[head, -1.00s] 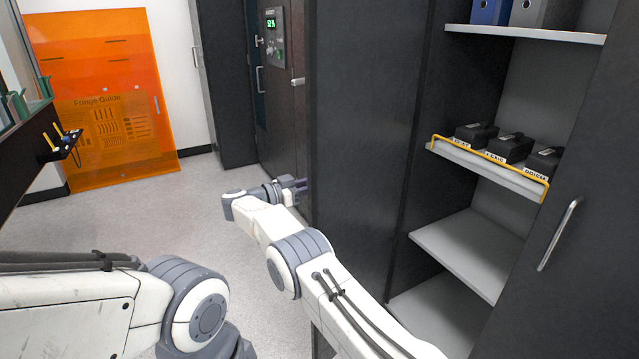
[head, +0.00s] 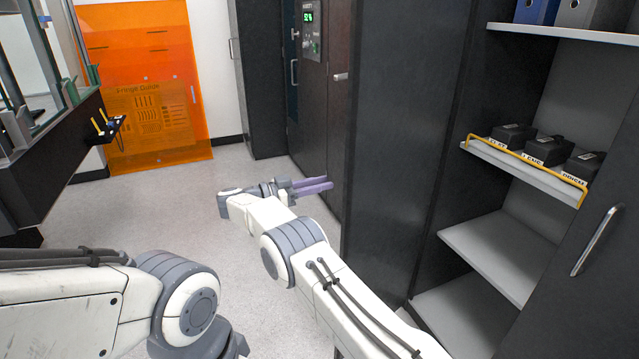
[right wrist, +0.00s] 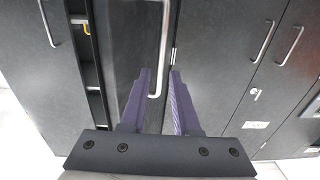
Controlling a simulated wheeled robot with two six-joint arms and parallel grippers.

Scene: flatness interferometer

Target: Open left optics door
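The left optics door (head: 400,150) is the dark panel at the left of the open shelf cabinet in the head view. It stands swung out from the shelves. Its metal bar handle shows in the right wrist view (right wrist: 163,45), in line with the gap between my fingers; I cannot tell whether it lies between them. My right gripper (head: 318,186) is just left of the panel's free edge in the head view. Its purple fingers, also in the right wrist view (right wrist: 160,75), are apart and close on nothing. My left gripper is out of the head view.
The cabinet has grey shelves (head: 500,240), with several black boxes (head: 545,150) behind a yellow rail. A right door with a handle (head: 597,240) stands at the right. A dark bench (head: 50,160) is at left, an orange panel (head: 150,90) behind. Floor between is clear.

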